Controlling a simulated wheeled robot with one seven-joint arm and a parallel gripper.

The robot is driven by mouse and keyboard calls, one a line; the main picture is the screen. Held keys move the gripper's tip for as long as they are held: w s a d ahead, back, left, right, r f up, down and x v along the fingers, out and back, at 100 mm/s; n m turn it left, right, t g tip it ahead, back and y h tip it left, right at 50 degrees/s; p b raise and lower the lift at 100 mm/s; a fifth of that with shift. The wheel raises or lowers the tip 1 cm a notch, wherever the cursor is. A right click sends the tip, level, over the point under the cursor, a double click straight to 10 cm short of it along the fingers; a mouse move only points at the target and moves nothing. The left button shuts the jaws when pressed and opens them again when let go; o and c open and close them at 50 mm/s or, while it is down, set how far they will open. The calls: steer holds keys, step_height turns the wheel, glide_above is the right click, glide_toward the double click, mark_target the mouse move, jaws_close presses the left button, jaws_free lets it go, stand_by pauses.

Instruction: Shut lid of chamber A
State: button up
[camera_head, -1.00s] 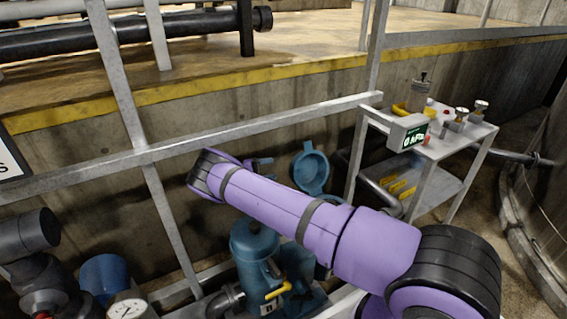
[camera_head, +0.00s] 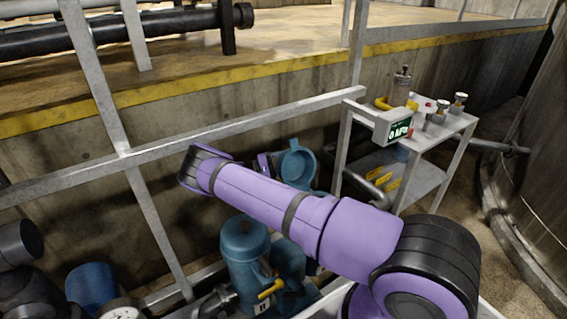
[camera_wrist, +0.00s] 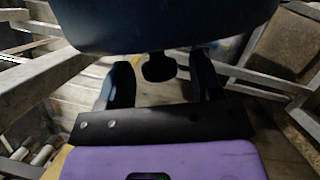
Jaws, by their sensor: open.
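A round teal lid (camera_head: 299,165) stands raised and open behind my purple arm in the head view. Below it are two teal vessels: a domed one (camera_head: 245,250) with a yellow handle (camera_head: 271,288), and another (camera_head: 290,262) partly hidden by my arm. I cannot read which is chamber A. My gripper's end shows as a small purple patch just left of the lid, mostly hidden. In the wrist view my gripper (camera_wrist: 163,80) is open, its dark fingers apart. A large dark blue rounded surface (camera_wrist: 160,25), likely the lid, lies just beyond the fingers, with a dark tab (camera_wrist: 159,67) between them; contact is unclear.
A grey metal railing (camera_head: 235,125) runs across, close to my arm. A small cart (camera_head: 440,147) with a green display (camera_head: 399,129) and valves stands right of the lid. A gauge (camera_head: 121,313) and a blue cylinder (camera_head: 92,285) are at lower left.

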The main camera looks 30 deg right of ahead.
steer(key=shift+d, duration=0.2)
jaws_close()
steer(key=shift+s+r, duration=0.1)
